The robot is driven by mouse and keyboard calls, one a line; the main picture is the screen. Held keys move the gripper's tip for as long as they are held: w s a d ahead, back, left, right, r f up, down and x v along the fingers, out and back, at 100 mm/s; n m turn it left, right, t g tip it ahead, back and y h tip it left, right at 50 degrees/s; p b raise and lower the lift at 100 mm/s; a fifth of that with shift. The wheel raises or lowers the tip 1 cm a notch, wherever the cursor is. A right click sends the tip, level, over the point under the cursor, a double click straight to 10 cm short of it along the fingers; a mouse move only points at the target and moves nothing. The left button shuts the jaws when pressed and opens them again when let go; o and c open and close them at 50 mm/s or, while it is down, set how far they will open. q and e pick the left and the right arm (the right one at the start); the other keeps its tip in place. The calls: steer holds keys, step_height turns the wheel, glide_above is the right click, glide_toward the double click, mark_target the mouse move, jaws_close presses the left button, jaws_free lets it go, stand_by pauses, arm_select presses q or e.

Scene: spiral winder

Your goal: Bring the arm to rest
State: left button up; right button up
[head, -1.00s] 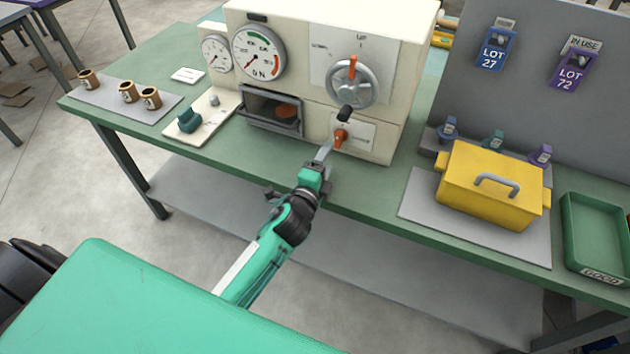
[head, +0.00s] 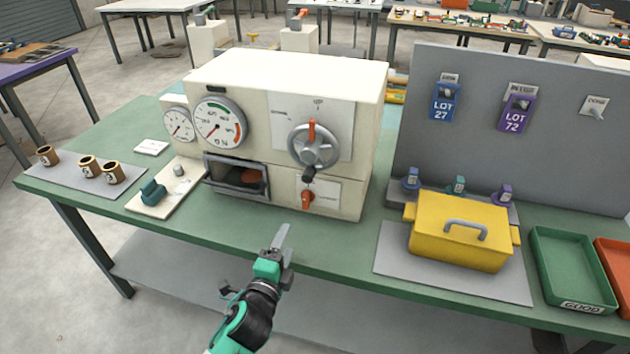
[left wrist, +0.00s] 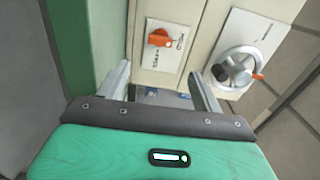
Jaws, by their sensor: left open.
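My left gripper (head: 281,243) is in front of the cream winder machine (head: 290,75), over the front edge of the green bench. It is apart from the machine and holds nothing. In the left wrist view its two fingers (left wrist: 160,85) stand apart with nothing between them. The orange knob (head: 307,198) on the machine's lower front panel also shows in the left wrist view (left wrist: 159,38). The grey handwheel (head: 313,146) with an orange pointer and black grip is above it; it also shows in the left wrist view (left wrist: 236,72). My right gripper does not show.
A yellow lidded box (head: 460,240) sits on a grey mat at the right, beside a green tray (head: 570,265). Several brown cups (head: 88,166) stand at the left. A drawer (head: 236,177) in the machine is open. The bench front near the gripper is clear.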

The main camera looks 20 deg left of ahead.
arm_select(q)
steer(key=s+a+f+n+g, duration=0.1)
steer(key=s+f+n+g, duration=0.35)
steer(key=s, duration=0.35)
steer(key=s+a+f+n+g, duration=0.1)
steer(key=s+f+n+g, duration=0.2)
steer(key=s+n+g, duration=0.45)
steer(key=s+a+f+n+g, duration=0.1)
steer(key=s+f+n+g, duration=0.25)
steer(key=s, duration=0.65)
steer(key=s+a+f+x, duration=0.1)
steer(key=s+x, duration=0.2)
steer(key=x, duration=1.2)
steer(key=s+a+f+x, duration=0.1)
steer(key=s+x, duration=0.2)
steer(key=x, duration=1.2)
steer(key=s+a+f+g+p, duration=0.1)
steer(key=s+a+f, duration=0.2)
steer(key=s+f, duration=1.4)
steer(key=s, duration=0.3)
steer(key=shift+f+y, duration=0.3)
steer(key=shift+f, duration=0.1)
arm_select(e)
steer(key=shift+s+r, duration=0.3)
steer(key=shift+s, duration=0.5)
arm_select(q)
steer(key=shift+g, duration=0.25)
